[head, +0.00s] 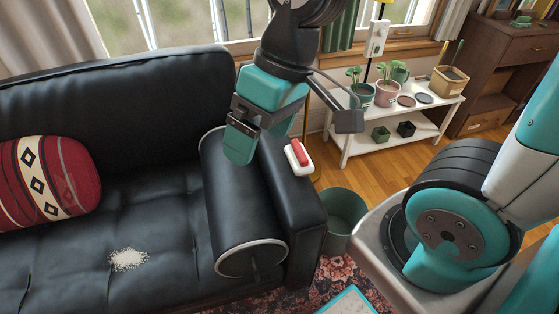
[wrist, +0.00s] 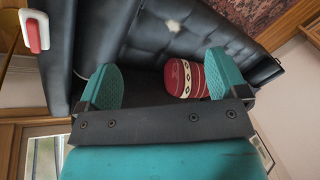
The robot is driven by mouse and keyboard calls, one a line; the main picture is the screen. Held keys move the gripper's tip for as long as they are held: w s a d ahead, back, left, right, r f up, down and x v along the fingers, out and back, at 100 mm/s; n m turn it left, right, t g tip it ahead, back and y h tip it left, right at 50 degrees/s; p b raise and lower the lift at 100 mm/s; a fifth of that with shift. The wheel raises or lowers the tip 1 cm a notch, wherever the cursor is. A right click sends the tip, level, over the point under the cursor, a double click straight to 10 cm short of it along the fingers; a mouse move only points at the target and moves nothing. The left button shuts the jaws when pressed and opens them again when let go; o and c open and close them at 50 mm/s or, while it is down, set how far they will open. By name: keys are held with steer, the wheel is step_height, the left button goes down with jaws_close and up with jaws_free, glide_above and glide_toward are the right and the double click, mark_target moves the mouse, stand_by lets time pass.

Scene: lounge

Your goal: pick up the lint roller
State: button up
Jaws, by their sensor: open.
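A small white thing with a red top (head: 299,155), most likely the lint roller, lies on the flat top of the black sofa's right arm. In the wrist view, this red and white thing (wrist: 34,31) shows at the upper left, outside the span of my fingers. My gripper (head: 293,143) hangs above the sofa arm with its fingers spread. The wrist view shows nothing between the fingertips (wrist: 165,77). The gripper is apart from the red and white thing; the exact height gap is hard to tell.
The black sofa (head: 120,100) holds a red patterned cushion (head: 45,183), a pale crumb patch (head: 128,259) and a black bolster (head: 235,205) against its right arm. A green bin (head: 345,215) stands beside the arm. A white plant shelf (head: 390,140) stands behind.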

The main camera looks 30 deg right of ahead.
steer(key=w+d+f+m+h+p, duration=0.1)
steer(key=w+d+f+m+p, duration=0.25)
steer(key=w+d, duration=0.4)
steer(key=m+t+h+p, duration=0.1)
steer(key=m+h+p, duration=0.2)
steer(key=m+p, duration=0.15)
glide_toward(299, 149)
steer(key=f, duration=0.6)
steer(key=shift+w+f+b, duration=0.2)
steer(key=shift+w+b, duration=0.1)
steer(key=shift+w+f+p, duration=0.2)
steer(key=shift+f+p, duration=0.05)
steer(key=shift+f, duration=1.15)
steer(key=shift+w+f+p, duration=0.2)
steer(key=shift+w+f, duration=0.05)
steer(key=shift+f, duration=1.15)
steer(key=c, duration=1)
steer(key=shift+c, duration=0.4)
steer(key=shift+r, duration=0.15)
